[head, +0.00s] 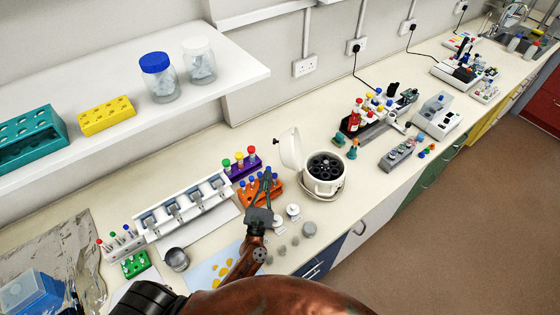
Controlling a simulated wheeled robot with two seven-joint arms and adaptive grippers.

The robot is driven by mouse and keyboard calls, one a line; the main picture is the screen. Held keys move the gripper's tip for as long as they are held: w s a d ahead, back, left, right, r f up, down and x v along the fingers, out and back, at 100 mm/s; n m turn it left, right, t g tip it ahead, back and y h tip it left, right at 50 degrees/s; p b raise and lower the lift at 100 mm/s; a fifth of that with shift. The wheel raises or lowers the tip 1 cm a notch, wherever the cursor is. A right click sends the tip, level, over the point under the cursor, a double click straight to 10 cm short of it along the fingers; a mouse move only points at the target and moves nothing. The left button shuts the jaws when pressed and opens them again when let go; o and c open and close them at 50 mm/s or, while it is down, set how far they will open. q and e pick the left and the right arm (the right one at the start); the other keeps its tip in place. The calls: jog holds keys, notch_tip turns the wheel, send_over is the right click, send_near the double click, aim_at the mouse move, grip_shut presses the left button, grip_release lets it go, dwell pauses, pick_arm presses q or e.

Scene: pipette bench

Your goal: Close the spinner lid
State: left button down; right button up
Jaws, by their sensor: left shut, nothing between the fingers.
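The spinner (324,178) is a round white machine on the bench in the head view, with a dark rotor with several holes showing inside. Its white lid (291,149) stands up, open, at the left side of the spinner. My left gripper (266,178) is shut and empty, over the orange rack to the left of the spinner and below the lid in the picture. It appears apart from the lid. My right gripper is not in the view.
An orange rack (275,193) lies beside and under my left gripper, and a purple rack (243,170) with coloured caps stands behind it. Small round weights (309,229) lie in front of the spinner.

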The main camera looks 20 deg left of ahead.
pick_arm(q)
jog(key=p+x, duration=0.3)
jog(key=x, duration=0.7)
